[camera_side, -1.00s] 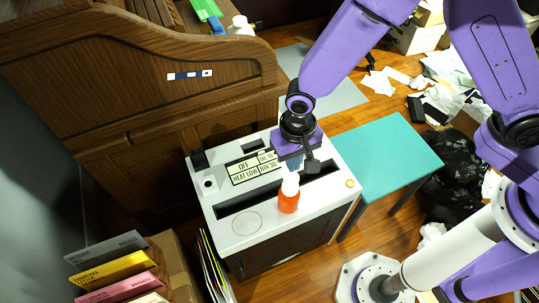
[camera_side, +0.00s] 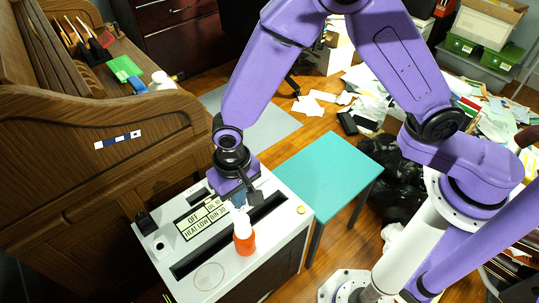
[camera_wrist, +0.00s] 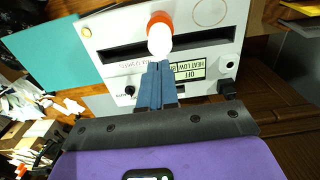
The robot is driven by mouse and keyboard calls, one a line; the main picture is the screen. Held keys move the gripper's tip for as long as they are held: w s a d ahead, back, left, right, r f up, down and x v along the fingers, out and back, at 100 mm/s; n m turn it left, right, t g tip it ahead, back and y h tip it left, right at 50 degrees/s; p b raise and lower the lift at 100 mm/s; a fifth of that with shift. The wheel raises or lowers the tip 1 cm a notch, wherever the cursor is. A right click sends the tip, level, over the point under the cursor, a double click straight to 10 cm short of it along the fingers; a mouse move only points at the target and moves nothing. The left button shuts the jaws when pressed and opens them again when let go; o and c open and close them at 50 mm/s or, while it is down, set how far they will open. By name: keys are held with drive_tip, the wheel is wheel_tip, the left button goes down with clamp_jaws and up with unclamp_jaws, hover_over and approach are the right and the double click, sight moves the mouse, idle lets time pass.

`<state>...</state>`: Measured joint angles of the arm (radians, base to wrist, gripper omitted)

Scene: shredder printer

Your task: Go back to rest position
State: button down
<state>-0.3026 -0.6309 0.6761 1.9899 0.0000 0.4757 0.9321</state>
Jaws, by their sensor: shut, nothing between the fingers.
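My gripper (camera_side: 240,201) is over the white shredder-printer machine (camera_side: 182,262), with its fingers shut and nothing between them. An orange bottle with a white top (camera_side: 244,240) stands on the machine by the long dark slot. In the side view the fingertips are just behind the bottle's white top. In the wrist view the blue fingers of my gripper (camera_wrist: 157,66) lie together and point toward the bottle's white top (camera_wrist: 159,40). I cannot tell whether they touch it. The label panel (camera_side: 204,219) reads "OFF" and "HEAT LOW".
A teal table (camera_side: 322,178) adjoins the machine on the right. A wooden roll-top desk (camera_side: 80,150) stands at the left, with a green item and a white bottle on top. Papers (camera_side: 370,95) and black bags (camera_side: 395,165) clutter the floor at the right.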

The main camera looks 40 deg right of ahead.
drive_tip(key=s+d+r+n, duration=0.4)
drive_tip(key=s+d+r, duration=0.1)
drive_tip(key=d, duration=0.4)
drive_tip(key=s+d+r+n, duration=0.4)
drive_tip(key=s+d+r, duration=0.2)
drive_tip(key=d, duration=0.3)
drive_tip(key=s+d+r+n, duration=0.4)
drive_tip(key=s+d+r, duration=0.1)
drive_tip(key=d, duration=0.3)
drive_tip(key=shift+s+d+r+n, duration=0.3)
drive_tip(key=shift+s+d, duration=0.1)
drive_tip(key=shift+s, duration=0.25)
drive_tip(key=n, duration=1.1)
hover_over(241, 220)
wheel_tip(241, 220, down, 16)
drive_tip(key=shift+f, duration=3)
drive_tip(key=shift+f, duration=0.4)
